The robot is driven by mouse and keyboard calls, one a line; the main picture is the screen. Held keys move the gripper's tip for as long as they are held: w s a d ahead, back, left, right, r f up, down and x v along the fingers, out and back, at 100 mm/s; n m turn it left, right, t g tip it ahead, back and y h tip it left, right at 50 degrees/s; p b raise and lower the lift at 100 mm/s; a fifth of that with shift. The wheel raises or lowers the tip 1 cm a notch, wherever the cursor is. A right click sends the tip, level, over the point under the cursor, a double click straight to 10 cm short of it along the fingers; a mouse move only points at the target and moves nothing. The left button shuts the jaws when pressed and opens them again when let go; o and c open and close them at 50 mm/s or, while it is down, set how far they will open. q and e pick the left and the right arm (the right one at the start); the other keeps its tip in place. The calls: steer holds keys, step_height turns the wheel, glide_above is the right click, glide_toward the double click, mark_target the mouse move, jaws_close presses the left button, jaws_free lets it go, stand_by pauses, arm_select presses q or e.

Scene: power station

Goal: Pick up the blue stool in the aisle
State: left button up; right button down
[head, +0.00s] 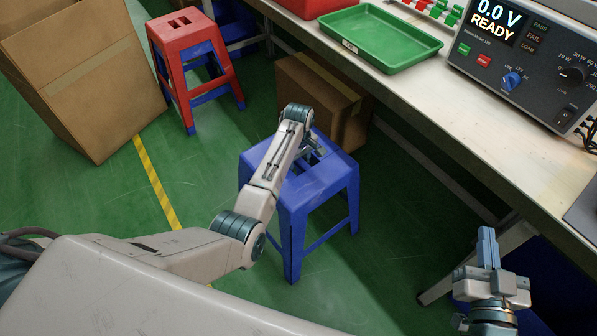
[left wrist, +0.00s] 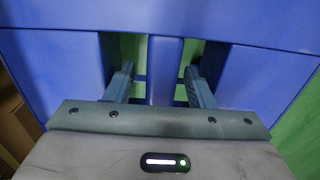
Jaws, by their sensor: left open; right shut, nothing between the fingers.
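The blue stool (head: 322,184) stands upright on the green floor beside the workbench, in the middle of the head view. My left gripper (head: 315,151) is over its seat at the handle slots. In the left wrist view the open fingers (left wrist: 160,72) point at two slots in the blue seat (left wrist: 60,70), one finger on each side of the bar (left wrist: 165,65) between them. Both fingertips seem to reach into the slots; how deep I cannot tell. No contact with the bar shows. My right gripper (head: 487,246) is shut and empty at the lower right, away from the stool.
A red stool with blue legs (head: 190,55) and a large cardboard box (head: 90,80) stand at the upper left. Another box (head: 318,95) sits right behind the blue stool. The workbench (head: 470,125) carries a green tray (head: 380,38) and a tester (head: 530,60).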

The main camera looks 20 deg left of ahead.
arm_select(q)
steer(key=shift+f, duration=0.85)
arm_select(e)
step_height(320, 180, up, 3)
steer(key=shift+w+r+t, duration=0.1)
steer(key=shift+w+t, duration=0.05)
steer(key=shift+t, duration=0.85)
arm_select(q)
steer(key=shift+c, duration=0.2)
jaws_close()
steer(key=shift+r, duration=0.1)
